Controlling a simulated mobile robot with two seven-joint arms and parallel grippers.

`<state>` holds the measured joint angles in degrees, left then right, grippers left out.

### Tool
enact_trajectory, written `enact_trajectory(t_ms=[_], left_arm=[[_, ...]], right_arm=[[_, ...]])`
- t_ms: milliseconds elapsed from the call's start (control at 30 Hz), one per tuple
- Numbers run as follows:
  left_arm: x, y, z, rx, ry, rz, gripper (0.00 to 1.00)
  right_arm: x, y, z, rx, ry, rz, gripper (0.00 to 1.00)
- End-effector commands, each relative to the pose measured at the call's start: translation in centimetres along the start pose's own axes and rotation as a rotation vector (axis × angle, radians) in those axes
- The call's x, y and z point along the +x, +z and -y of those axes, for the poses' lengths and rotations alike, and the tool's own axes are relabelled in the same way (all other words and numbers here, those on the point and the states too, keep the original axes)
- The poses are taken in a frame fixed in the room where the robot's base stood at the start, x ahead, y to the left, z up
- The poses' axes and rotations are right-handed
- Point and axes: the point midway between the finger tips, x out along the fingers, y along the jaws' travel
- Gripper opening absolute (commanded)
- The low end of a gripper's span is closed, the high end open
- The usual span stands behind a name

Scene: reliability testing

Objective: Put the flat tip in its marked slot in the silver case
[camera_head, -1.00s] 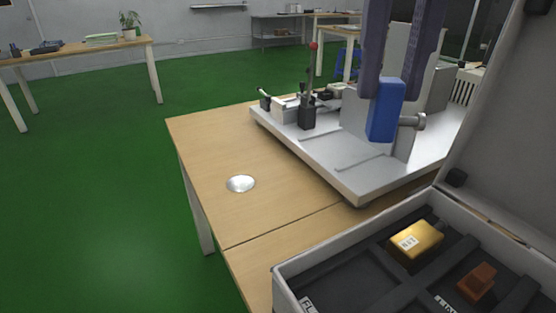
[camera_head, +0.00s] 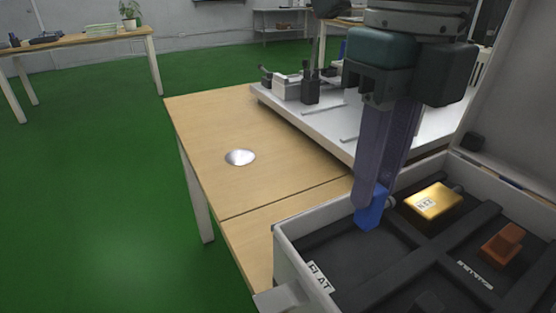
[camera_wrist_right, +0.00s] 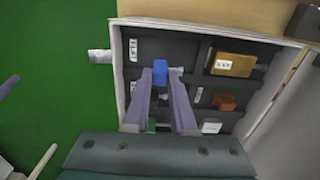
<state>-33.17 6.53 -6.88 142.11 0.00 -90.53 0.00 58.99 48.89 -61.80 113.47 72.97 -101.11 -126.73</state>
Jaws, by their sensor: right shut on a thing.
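The flat tip, a blue block (camera_head: 371,208) with a short metal stub, is held between the fingers of my right gripper (camera_head: 372,197). It also shows at the fingertips in the right wrist view (camera_wrist_right: 160,70). The open silver case (camera_head: 318,209) has a dark interior split by dividers. My right gripper points down over its far-left compartment, which carries a "FLAT" label (camera_head: 319,277). The block appears at about the rim's height or slightly below; whether it touches the floor of the slot I cannot tell.
A gold block (camera_head: 432,202) and an orange-brown block (camera_head: 502,244) occupy other compartments. The raised lid (camera_head: 523,115) stands at the right. A grey machine base (camera_head: 325,130) lies behind the case. A silver disc (camera_head: 240,157) rests on the wooden table (camera_head: 205,125), whose left part is clear.

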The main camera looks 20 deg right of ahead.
Motion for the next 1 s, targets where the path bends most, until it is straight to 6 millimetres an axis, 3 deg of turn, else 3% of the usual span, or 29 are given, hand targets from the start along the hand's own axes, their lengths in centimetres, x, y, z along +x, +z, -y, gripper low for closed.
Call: enact_trajectory(t_ms=[233,433,833,867,1000], left_arm=[[0.6,0.2,0.0,-0.001,0.0,0.0,0.53],[1.5,0.5,0.0,0.0,0.0,0.001,0.53],[1.4,0.5,0.2,0.009,-0.007,0.003,0.53],[1.4,0.6,0.2,0.009,-0.007,0.003,0.53],[1.4,0.6,0.2,0.009,-0.007,0.003,0.53]], right_arm=[[2.2,0.0,0.0,0.001,0.0,-0.002,0.0],[5.4,-0.1,0.0,0.001,0.0,-0.003,0.0],[5.9,0.0,0.0,0.001,0.0,0.0,0.0],[5.9,0.0,0.0,0.001,-0.001,0.0,0.27],[5.8,0.0,0.0,0.001,0.0,0.0,0.43]])
